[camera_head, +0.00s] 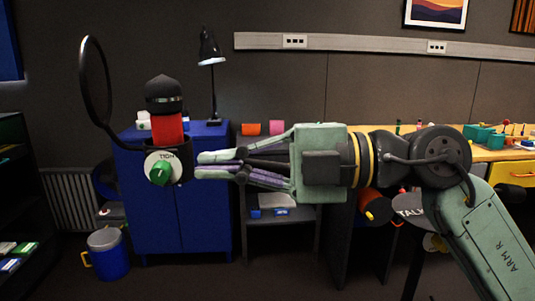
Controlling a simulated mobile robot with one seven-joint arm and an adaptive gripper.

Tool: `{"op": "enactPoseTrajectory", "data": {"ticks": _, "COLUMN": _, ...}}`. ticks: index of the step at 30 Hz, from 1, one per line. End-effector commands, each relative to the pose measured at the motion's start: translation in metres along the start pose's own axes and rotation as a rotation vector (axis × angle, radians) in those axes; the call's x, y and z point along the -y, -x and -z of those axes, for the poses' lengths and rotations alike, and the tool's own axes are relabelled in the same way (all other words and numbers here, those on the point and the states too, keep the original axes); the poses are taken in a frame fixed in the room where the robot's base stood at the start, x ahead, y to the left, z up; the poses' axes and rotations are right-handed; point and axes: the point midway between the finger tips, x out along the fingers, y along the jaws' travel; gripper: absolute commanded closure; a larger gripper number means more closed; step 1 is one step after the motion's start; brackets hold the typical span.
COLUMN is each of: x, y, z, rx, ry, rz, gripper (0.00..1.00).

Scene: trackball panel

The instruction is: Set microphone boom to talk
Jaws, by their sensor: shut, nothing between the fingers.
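A microphone (164,95) with a black rounded top and a red body stands upright at the left. Below it is a white round dial (153,157) with dark lettering I cannot read surely. A green knob (160,173) sits on the dial, tilted. A black ring (95,80) on a thin curved arm stands left of the microphone. A dark plate marked TALK (409,211) shows under my arm at the right, partly hidden by it. My gripper (203,166) is shut and empty, pointing left, just right of the dial in the picture. I cannot tell whether it touches.
A blue cabinet (205,225) with a black lamp (211,65) on it stands behind. A blue bucket (108,254) is on the floor at left. A red-orange cylinder (375,207) is beside the TALK plate. A wooden bench (485,155) with small items is at right.

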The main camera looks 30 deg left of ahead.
Motion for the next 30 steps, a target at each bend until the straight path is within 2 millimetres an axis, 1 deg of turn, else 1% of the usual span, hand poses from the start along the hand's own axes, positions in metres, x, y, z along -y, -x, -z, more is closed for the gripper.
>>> {"op": "enactPoseTrajectory", "data": {"ticks": 1, "x": -0.001, "y": -0.009, "z": -0.001, "rx": -0.004, "ry": 0.000, "rz": 0.001, "gripper": 1.00}}
{"op": "enactPoseTrajectory", "data": {"ticks": 3, "x": -0.002, "y": -0.009, "z": -0.015, "rx": -0.003, "ry": -0.003, "rz": -0.002, "gripper": 1.00}}
{"op": "enactPoseTrajectory", "data": {"ticks": 6, "x": -0.002, "y": -0.012, "z": -0.027, "rx": -0.002, "ry": -0.001, "rz": -0.001, "gripper": 1.00}}
{"op": "enactPoseTrajectory", "data": {"ticks": 9, "x": -0.001, "y": -0.014, "z": -0.034, "rx": -0.002, "ry": -0.001, "rz": -0.002, "gripper": 1.00}}
{"op": "enactPoseTrajectory", "data": {"ticks": 13, "x": 0.000, "y": -0.015, "z": -0.039, "rx": -0.001, "ry": 0.000, "rz": -0.001, "gripper": 1.00}}
{"op": "enactPoseTrajectory", "data": {"ticks": 25, "x": 0.000, "y": -0.015, "z": -0.040, "rx": 0.001, "ry": 0.001, "rz": -0.001, "gripper": 1.00}}
{"op": "enactPoseTrajectory", "data": {"ticks": 30, "x": -0.001, "y": -0.017, "z": -0.045, "rx": 0.013, "ry": 0.001, "rz": -0.001, "gripper": 1.00}}
